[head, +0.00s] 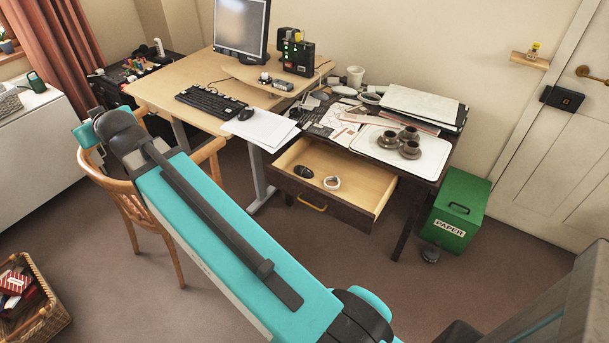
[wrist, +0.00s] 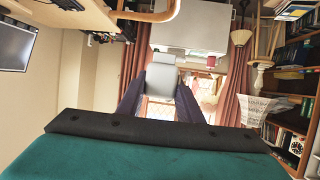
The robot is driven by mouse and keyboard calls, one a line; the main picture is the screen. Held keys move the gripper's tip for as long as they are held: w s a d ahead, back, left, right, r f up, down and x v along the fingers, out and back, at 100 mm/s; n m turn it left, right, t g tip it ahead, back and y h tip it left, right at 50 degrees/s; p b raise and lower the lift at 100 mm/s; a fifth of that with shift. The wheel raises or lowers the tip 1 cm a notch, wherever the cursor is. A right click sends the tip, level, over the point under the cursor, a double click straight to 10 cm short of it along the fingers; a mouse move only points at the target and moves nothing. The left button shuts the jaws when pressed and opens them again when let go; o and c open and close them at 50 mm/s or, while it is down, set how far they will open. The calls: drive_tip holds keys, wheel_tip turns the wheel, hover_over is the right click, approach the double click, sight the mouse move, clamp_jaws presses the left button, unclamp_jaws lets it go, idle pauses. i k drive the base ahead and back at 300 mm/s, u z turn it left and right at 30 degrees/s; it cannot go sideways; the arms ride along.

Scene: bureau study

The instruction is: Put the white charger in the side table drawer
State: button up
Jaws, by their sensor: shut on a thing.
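In the wrist view my gripper (wrist: 161,88) is shut on the white charger (wrist: 162,76), a pale blocky thing between the two dark fingers. In the head view my arm reaches to the left, over the wooden chair; the fingers and charger cannot be made out there. The side table (head: 432,172) is dark, right of the desk. Its drawer (head: 347,173) is pulled open, away from my gripper.
The desk (head: 203,72) carries a monitor, keyboard and papers. A tray (head: 425,156) with brown cups sits on the side table above the drawer. A wooden chair (head: 172,236) stands under my arm. A green paper bin (head: 456,208) stands right of the table.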

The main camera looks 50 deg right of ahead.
sight(363, 194)
drive_tip(key=i, duration=1)
